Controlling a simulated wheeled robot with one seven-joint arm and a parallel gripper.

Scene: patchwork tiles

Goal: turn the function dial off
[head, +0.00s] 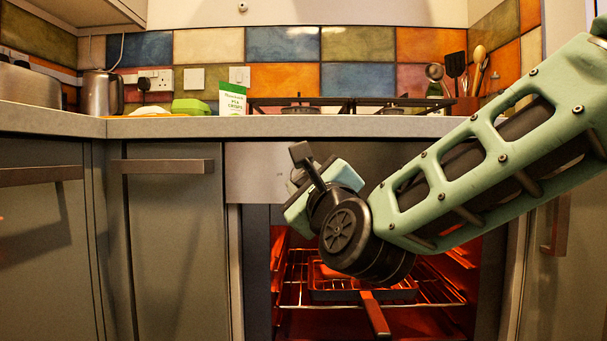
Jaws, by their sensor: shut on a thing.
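The oven's control panel (252,175) is the grey strip under the counter in the head view. My gripper (303,180) is in front of this panel, pointing away from the camera. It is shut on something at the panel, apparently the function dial. The dial and the fingertips are hidden behind my wrist, so the dial's angle cannot be read. The oven cavity (300,325) below is open to view and glows red.
A pan with a reddish handle (375,315) sits on the wire rack (440,293) below my wrist, its handle sticking out. The counter edge (200,127) runs above. Cupboard handles (165,166) stick out at left. A green-and-white carton (232,99), kettle (100,93) and hob are on top.

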